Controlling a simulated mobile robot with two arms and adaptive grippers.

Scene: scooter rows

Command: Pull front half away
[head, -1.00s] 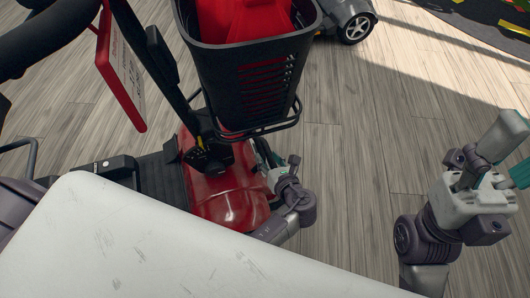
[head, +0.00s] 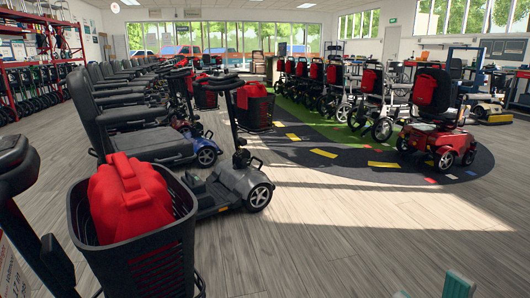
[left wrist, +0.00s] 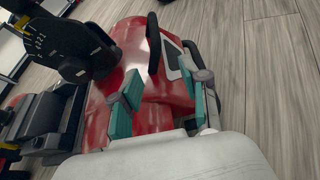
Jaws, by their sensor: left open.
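Whether a pad touches anything I cannot tell. In the head view the scooter's black basket (head: 150,262) holds a red bag (head: 130,205) at the lower left. A teal tip of my right gripper shows at the bottom right; the rest is out of frame.
A grey scooter (head: 230,190) stands just beyond the basket, with a row of scooters behind it on the left. A red powerchair (head: 435,140) stands on the dark mat at right. The wooden floor (head: 330,230) at centre right is clear.

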